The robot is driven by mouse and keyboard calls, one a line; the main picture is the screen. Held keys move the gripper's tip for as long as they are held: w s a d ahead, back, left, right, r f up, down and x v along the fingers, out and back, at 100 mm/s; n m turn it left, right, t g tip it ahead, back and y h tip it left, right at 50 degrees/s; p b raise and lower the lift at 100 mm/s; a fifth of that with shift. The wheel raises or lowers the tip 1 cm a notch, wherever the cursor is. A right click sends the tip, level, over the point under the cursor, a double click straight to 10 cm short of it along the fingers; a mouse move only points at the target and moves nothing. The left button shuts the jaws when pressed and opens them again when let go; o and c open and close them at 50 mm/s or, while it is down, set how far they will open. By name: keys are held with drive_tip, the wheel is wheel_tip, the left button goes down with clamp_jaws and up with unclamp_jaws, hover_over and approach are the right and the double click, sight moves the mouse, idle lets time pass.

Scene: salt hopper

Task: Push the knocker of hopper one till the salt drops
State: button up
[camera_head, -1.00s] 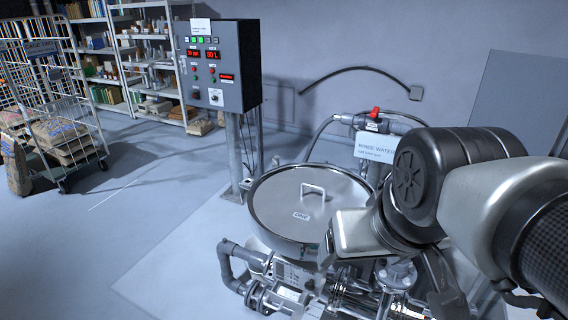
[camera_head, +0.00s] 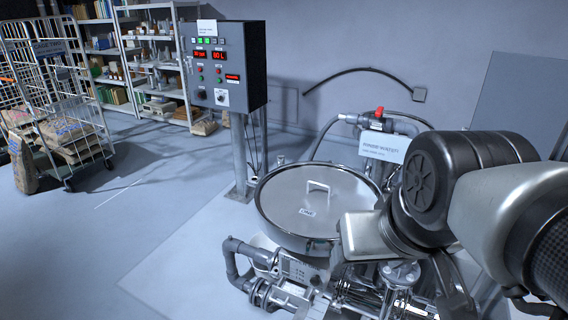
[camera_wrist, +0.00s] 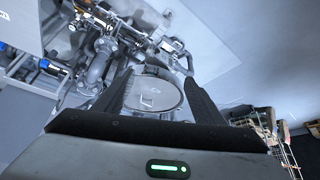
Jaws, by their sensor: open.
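A round steel vessel with a flat lid (camera_head: 335,212), a bar handle and a tag that seems to read ONE stands at the centre of the head view. The lid also shows in the wrist view (camera_wrist: 153,92), seen between my fingers. My gripper (camera_wrist: 159,77) is open, with nothing held between its two dark fingers. In the head view my arm reaches in from the right, its end beside the lid's front right edge, and the fingers cannot be made out. I cannot pick out a knocker in either view.
Pipes and fittings (camera_head: 270,292) crowd below the lid. A rinse water sign (camera_head: 385,147) and a red valve handle (camera_head: 379,112) stand behind it. A control panel (camera_head: 225,65) stands on a post at the back. A cage trolley (camera_head: 62,105) with sacks is left. The floor between is clear.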

clamp_jaws()
idle(1.4)
